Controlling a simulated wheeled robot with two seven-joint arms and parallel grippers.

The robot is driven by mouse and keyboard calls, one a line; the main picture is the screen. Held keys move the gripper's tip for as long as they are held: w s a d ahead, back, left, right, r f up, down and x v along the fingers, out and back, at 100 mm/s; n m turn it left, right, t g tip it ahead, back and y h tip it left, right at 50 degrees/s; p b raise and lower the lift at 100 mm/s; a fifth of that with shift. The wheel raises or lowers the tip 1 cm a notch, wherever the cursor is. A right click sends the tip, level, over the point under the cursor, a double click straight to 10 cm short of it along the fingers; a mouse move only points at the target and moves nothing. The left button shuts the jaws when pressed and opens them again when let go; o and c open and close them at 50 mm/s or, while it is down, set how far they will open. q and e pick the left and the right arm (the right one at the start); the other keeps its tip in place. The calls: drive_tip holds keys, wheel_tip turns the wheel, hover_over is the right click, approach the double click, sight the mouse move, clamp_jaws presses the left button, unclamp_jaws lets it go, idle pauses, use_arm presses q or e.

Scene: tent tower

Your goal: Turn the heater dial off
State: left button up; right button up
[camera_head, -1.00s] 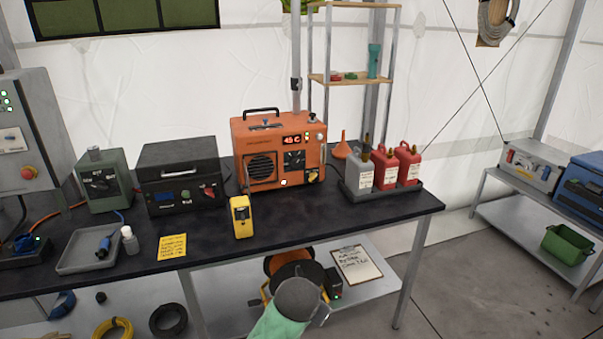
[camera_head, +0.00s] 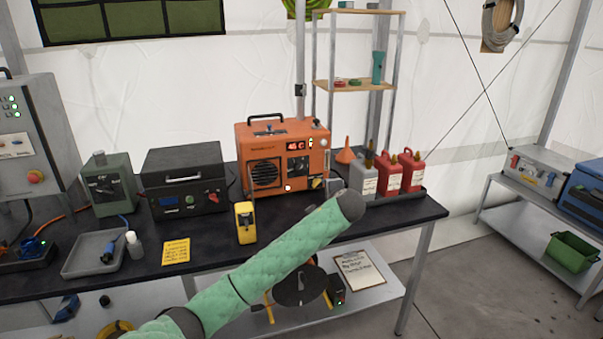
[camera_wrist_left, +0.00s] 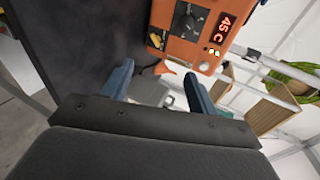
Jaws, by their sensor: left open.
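The orange heater (camera_head: 258,148) stands on the dark bench, with a lit red readout. In the left wrist view the heater (camera_wrist_left: 176,50) is rotated and its readout (camera_wrist_left: 223,28) reads 45 C. Its dark dial (camera_wrist_left: 187,24) sits beside the readout; the dial (camera_head: 298,166) is small in the head view. A yellow knob or switch (camera_wrist_left: 157,39) is near the heater's edge. My left gripper (camera_wrist_left: 157,88) is open and empty, its two blue fingers apart and short of the heater's face in that view. In the head view my forearm mostly hides the gripper. My right gripper is out of view.
A yellow handheld device (camera_head: 245,222) stands in front of the heater. Red canisters (camera_head: 411,170) and a grey one (camera_head: 364,178) stand right of it, near my arm's end. A black box (camera_head: 182,178) is to the left. A shelf rack (camera_head: 355,84) rises behind.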

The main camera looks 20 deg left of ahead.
use_arm(q)
drive_tip(key=w+a+m+t+y, duration=0.1)
drive_tip(key=w+a+m+y, duration=0.1)
drive_tip(key=w+a+m, duration=0.4)
drive_tip(key=m+t+y, duration=0.1)
drive_tip(key=m+t, duration=0.1)
drive_tip(key=m, duration=0.9)
approach(300, 170)
drive_tip(key=p+x, duration=0.1)
drive_tip(key=x, duration=0.5)
drive_tip(key=shift+w+a+p, duration=0.1)
drive_tip(key=shift+w+p, duration=0.2)
drive_tip(key=shift+w, duration=0.05)
drive_tip(key=shift+x, duration=0.85)
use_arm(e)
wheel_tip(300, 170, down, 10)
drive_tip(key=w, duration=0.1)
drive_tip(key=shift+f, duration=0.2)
use_arm(q)
drive_tip(key=shift+f, duration=0.1)
drive_tip(key=shift+c, duration=0.5)
drive_tip(key=c, duration=0.9)
